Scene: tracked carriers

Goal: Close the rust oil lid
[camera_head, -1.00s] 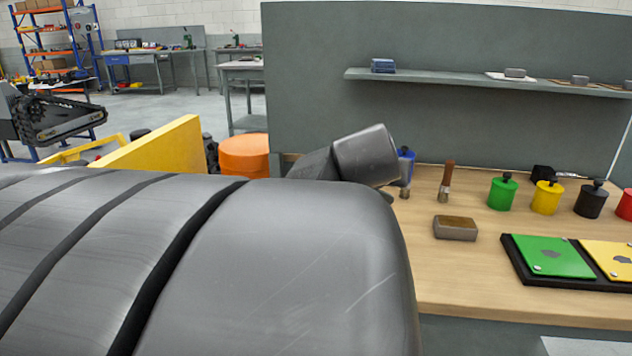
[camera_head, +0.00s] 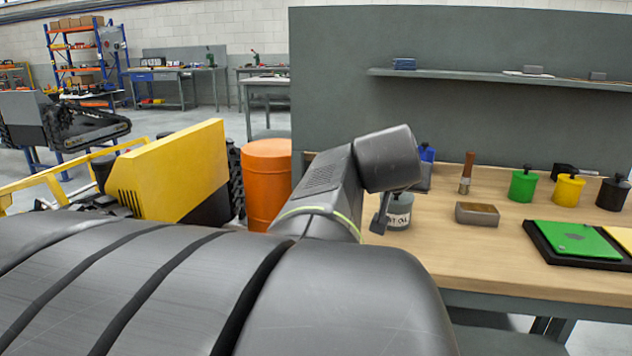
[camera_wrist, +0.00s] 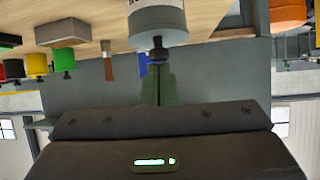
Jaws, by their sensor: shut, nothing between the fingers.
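A grey tin (camera_head: 398,212) with partly hidden dark lettering ending in "OIL" stands on the wooden bench, just below my wrist in the head view. In the wrist view, which is upside down, the tin (camera_wrist: 157,22) is at the top middle. A dark round knob (camera_wrist: 158,54) shows at its lid end; I cannot tell how firmly the lid sits. My gripper (camera_wrist: 158,70) is shut and empty, with its fingertips close to the knob; touching or apart is unclear. In the head view my gripper (camera_head: 379,222) shows beside the tin's left side.
Green (camera_head: 523,185), yellow (camera_head: 568,190) and black (camera_head: 612,193) tins are to the right. An orange drum (camera_head: 266,185) and a yellow machine (camera_head: 180,170) are left.

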